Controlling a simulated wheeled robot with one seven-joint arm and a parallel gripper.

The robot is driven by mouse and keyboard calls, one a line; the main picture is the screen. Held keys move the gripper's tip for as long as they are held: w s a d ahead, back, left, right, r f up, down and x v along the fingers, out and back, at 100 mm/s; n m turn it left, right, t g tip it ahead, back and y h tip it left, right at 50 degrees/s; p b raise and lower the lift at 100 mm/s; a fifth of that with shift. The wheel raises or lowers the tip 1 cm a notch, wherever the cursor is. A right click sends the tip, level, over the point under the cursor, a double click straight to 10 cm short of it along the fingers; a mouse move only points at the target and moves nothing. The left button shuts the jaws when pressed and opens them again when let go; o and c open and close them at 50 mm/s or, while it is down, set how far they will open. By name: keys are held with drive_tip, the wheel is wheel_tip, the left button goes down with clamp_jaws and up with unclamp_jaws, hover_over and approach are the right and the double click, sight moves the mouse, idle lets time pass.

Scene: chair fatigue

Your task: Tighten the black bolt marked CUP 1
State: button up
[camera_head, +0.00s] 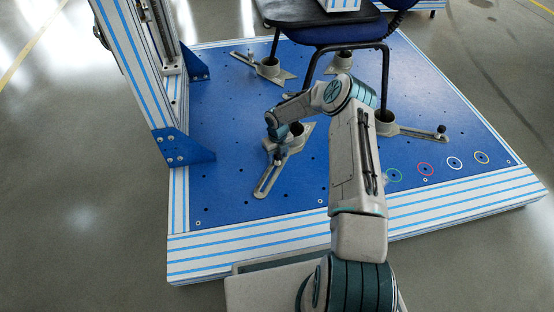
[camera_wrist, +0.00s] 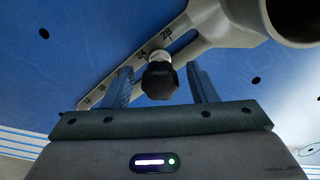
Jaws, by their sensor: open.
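A black bolt knob (camera_wrist: 160,80) stands on a grey slotted arm (camera_wrist: 120,77) with printed numbers in the wrist view. This arm runs to a grey cup (camera_wrist: 262,18) at the upper right. My gripper (camera_wrist: 161,71) is open, with one finger on each side of the knob and a visible gap to both. No CUP 1 marking is readable in either view.
A chair (camera_head: 335,32) stands with its legs in several cups on the blue plate (camera_head: 230,130). Other slotted arms with black bolts lie at the right (camera_head: 441,129) and far left (camera_head: 250,55). A striped upright frame (camera_head: 140,75) rises at the left. Coloured rings mark the plate's right front.

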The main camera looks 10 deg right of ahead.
clamp_jaws()
drive_tip(key=m, duration=0.3)
drive_tip(key=shift+m, duration=0.4)
unclamp_jaws()
drive_tip(key=shift+r, duration=0.15)
wheel_tip(320, 180, up, 14)
drive_tip(key=p, duration=0.6)
drive_tip(key=shift+f, duration=0.2)
